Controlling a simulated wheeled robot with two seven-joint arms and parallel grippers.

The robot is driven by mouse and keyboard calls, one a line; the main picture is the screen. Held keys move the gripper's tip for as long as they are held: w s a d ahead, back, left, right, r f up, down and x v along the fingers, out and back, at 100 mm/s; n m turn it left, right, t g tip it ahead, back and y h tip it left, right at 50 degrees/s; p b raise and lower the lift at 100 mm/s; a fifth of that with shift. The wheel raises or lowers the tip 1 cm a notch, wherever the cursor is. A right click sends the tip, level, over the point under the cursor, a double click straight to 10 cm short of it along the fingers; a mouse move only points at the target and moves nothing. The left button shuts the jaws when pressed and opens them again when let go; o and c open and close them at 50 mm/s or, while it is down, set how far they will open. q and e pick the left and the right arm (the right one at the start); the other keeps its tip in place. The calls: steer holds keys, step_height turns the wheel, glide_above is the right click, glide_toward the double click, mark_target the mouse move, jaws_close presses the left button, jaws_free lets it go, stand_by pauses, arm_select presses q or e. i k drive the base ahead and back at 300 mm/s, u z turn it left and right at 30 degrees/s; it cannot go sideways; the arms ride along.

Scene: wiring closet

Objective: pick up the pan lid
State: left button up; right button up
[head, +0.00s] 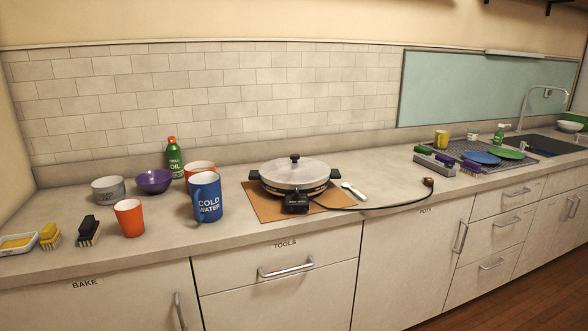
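The pan lid (300,171) is pale and domed with a dark knob (295,157) on top. It rests on a round electric pan (271,186) with dark side handles. The pan stands on a brown board (262,205) in the middle of the counter. A black control unit (296,203) sits at the pan's front, with a cord running right to a plug (428,182). Neither of my grippers shows in the head view.
Left of the pan stand a blue "cold water" pitcher (205,200), an orange cup (130,219), a purple bowl (154,181) and a green oil bottle (174,158). A white spoon (354,192) lies close on the right. The counter (385,170) beyond it is mostly clear.

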mark_target(293, 170)
steer(key=z, duration=0.55)
steer(key=i, duration=1.4)
steer(key=u, duration=1.6)
